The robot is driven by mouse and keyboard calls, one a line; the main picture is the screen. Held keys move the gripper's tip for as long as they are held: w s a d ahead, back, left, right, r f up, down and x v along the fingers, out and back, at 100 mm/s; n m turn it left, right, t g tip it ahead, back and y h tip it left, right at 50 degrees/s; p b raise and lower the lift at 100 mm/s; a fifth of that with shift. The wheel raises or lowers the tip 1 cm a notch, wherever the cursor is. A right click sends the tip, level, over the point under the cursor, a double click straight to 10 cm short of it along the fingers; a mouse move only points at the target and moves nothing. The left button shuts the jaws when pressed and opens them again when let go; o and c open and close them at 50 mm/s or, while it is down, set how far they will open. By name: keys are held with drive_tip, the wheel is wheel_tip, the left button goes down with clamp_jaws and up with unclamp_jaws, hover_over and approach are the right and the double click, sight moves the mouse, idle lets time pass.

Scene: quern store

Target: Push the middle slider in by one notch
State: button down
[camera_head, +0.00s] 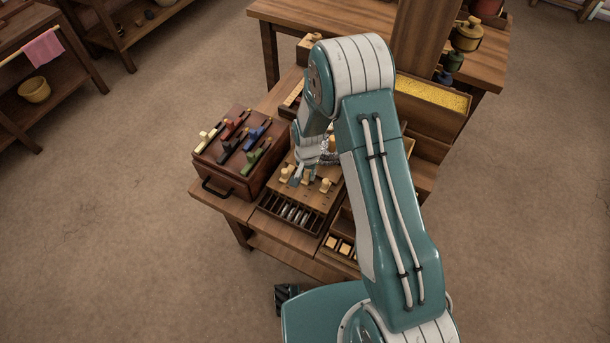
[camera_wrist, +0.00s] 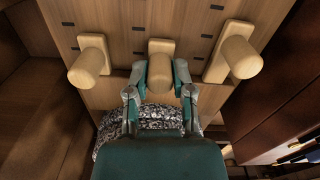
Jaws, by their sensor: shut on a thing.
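A wooden board (camera_wrist: 120,25) carries three pale wooden sliders with rounded knobs, with short dark marks beside their tracks. In the wrist view the left slider (camera_wrist: 88,66) and right slider (camera_wrist: 236,58) stand free on either side. The middle slider (camera_wrist: 160,48) is between them. My gripper (camera_wrist: 160,74) is shut on the middle slider's knob, one finger on each side. In the head view the board (camera_head: 315,202) lies on the table, and my gripper (camera_head: 298,179) reaches down onto it between two visible knobs, partly hiding the middle slider.
A brown box (camera_head: 237,187) with several coloured handled pieces stands just left of the board. A slotted rack (camera_head: 289,213) is at the board's front. A trough of yellow grain (camera_head: 432,95) is behind my arm.

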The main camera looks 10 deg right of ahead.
drive_tip(key=shift+c, duration=2.4)
unclamp_jaws()
drive_tip(key=shift+w, duration=0.25)
drive_tip(key=shift+r, duration=0.1)
wheel_tip(320, 180, up, 12)
wheel_tip(320, 180, up, 10)
drive_tip(key=n+t, duration=0.1)
hover_over(307, 171)
drive_tip(key=s+d, duration=0.2)
drive_tip(key=s, duration=0.1)
drive_tip(key=s+d+r+n+t, duration=0.1)
drive_tip(key=s+d+r+t, duration=0.15)
drive_tip(key=s+r, duration=0.45)
drive_tip(key=s+d+r+n+t, duration=0.1)
drive_tip(key=s+d+r, duration=0.1)
drive_tip(key=s+r, duration=0.3)
drive_tip(key=s+d+r+n+t, duration=0.1)
drive_tip(key=s+d+r+n, duration=0.1)
drive_tip(key=s+r, duration=0.3)
drive_tip(key=s, duration=0.4)
drive_tip(key=shift+s, duration=0.4)
